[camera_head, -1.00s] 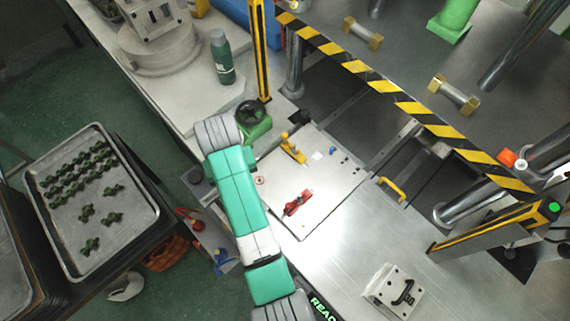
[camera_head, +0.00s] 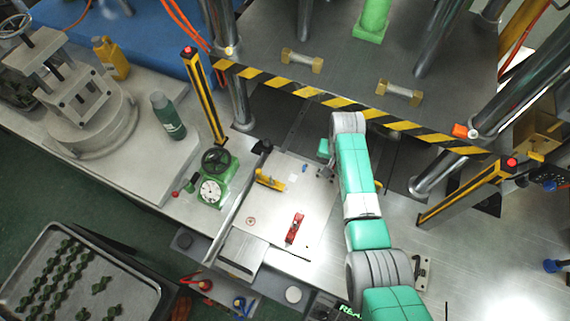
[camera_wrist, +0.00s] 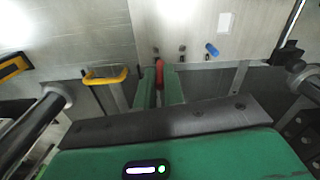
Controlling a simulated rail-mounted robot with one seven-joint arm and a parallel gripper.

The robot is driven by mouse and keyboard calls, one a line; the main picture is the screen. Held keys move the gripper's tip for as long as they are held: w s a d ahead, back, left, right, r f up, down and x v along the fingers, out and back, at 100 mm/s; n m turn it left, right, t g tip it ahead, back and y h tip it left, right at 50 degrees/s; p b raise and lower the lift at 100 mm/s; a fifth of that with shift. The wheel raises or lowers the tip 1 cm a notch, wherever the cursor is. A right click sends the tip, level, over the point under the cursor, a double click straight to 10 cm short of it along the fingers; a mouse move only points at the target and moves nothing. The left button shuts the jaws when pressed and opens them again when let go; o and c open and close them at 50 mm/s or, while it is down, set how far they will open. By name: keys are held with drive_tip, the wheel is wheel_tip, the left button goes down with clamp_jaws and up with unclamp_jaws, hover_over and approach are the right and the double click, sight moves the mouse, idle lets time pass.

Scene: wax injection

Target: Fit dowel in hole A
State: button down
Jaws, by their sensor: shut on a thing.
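My gripper (camera_wrist: 159,88) is shut on a red dowel (camera_wrist: 160,72), whose end shows between the two green fingers in the wrist view. In the head view my gripper (camera_head: 323,165) is over the right edge of the pale plate (camera_head: 265,220). A blue dowel (camera_wrist: 211,49) stands on the plate, right of my fingers in the wrist view; it also shows in the head view (camera_head: 305,167). Several small dark spots, perhaps holes (camera_wrist: 182,48), lie near the plate edge, ahead of the fingers. I cannot tell which is hole A. The red dowel's lower end is hidden.
A yellow handle (camera_wrist: 105,77) is left of my fingers in the wrist view. A yellow clamp (camera_head: 269,180) and a red clamp (camera_head: 294,228) are on the plate. A striped beam (camera_head: 350,108) crosses behind my arm. A green dial gauge (camera_head: 211,185) stands left of the plate.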

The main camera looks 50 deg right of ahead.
drive_tip(key=shift+s+d+f, duration=0.15)
drive_tip(key=shift+s+d, duration=0.2)
drive_tip(key=shift+s, duration=0.05)
drive_tip(key=b, duration=0.4)
hover_over(333, 177)
drive_tip(key=a, duration=0.2)
drive_tip(key=f, duration=0.4)
drive_tip(key=shift+s+d+f, duration=0.1)
drive_tip(key=shift+s+f, duration=0.2)
drive_tip(key=shift+f, duration=0.1)
drive_tip(key=shift+f+b, duration=1.05)
drive_tip(key=shift+f, duration=0.5)
idle(1.5)
drive_tip(key=c, duration=1.4)
unclamp_jaws()
drive_tip(key=shift+c, duration=0.2)
wheel_tip(333, 177, up, 8)
drive_tip(key=p, duration=0.1)
drive_tip(key=shift+p, duration=0.3)
